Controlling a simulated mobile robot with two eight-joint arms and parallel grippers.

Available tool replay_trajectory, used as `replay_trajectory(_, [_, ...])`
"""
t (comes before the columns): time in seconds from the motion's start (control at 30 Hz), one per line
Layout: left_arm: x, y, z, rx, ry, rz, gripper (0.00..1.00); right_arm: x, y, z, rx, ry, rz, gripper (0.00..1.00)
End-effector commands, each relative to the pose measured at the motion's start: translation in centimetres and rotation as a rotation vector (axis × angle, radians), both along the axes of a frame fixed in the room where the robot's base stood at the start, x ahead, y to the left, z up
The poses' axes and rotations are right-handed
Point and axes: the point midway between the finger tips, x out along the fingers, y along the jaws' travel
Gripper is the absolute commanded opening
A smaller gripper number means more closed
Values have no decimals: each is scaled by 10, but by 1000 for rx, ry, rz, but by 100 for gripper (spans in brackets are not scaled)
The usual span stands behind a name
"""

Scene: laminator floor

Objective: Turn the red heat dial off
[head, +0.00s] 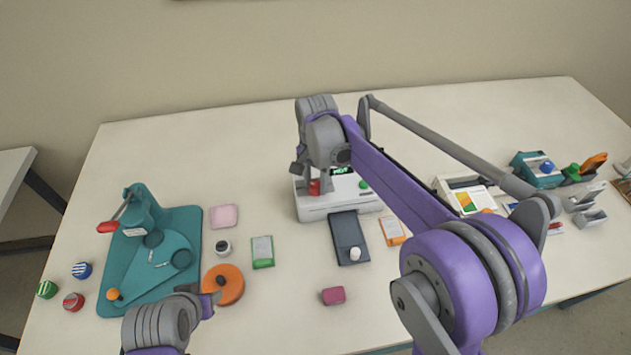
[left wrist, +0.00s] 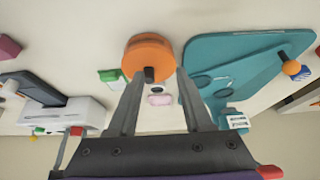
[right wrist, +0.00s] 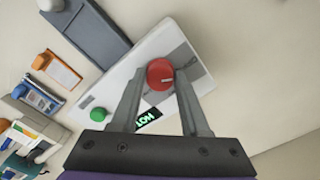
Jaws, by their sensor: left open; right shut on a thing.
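The red heat dial (head: 314,187) sits on the top of the white laminator (head: 322,212), at its left end. In the right wrist view the dial (right wrist: 160,74) is round with a pale pointer mark, between the fingertips of my right gripper (right wrist: 159,78). My right gripper is shut on the dial. A lit green display reading HOT (right wrist: 148,118) and a green button (right wrist: 98,114) show on the laminator. My left gripper (head: 208,303) is open, low at the front left near an orange disc (head: 224,284). The disc also shows ahead of the fingers in the left wrist view (left wrist: 146,52).
A dark grey tray (head: 345,231) with a white knob lies before the laminator. A teal board (head: 183,272) with a red-handled device stands at left. Small pads and boxes lie between. Several cartons and grey holders stand at right, partly behind my right arm.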

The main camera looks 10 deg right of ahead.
Motion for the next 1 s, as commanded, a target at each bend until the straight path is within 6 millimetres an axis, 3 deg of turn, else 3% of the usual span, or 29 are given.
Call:
replay_trajectory(0.27, [0,0,0,0,0,0,50,0,0,0,0,0,1,0])
replay_trajectory(0.3, [0,0,0,0,0,0,50,0,0,0,0,0,1,49])
replay_trajectory(0.47, [0,0,0,0,0,0,50,0,0,0,0,0,0,75])
replay_trajectory(0.77, [0,0,0,0,0,0,50,0,0,2,0,0,0,75])
replay_trajectory(1.0, [1,0,3,0,-2,0,50,0,0,35,0,0,0,75])
